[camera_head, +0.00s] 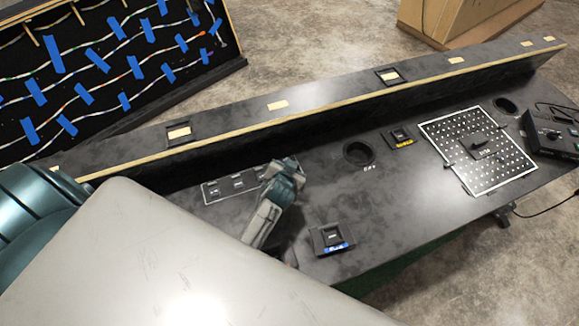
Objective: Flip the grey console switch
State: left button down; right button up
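A low grey-edged panel (222,189) with several small dark switches lies on the black console top, left of centre in the head view. I cannot tell which of its switches is the grey one. My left gripper (272,172) is over or beside the right end of this panel and hides part of it. Whether it touches a switch is not clear. Its fingers are too small and overlapped to show whether they are open or shut. My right gripper is not in view.
A perforated white-edged plate (479,150) and a black control box (552,134) lie at right. A raised ledge (330,97) runs behind.

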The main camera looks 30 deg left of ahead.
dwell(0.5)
pick_arm(q)
jog(key=c, duration=1.5)
grip_release()
jog(key=b+v, duration=0.2)
jog(key=v, duration=0.7)
jog(key=shift+s+d, duration=0.25)
jog(key=shift+s, duration=0.15)
jog(key=shift+s+d+r, duration=0.1)
jog(key=shift+s+r, duration=0.3)
jog(key=shift+s, duration=0.05)
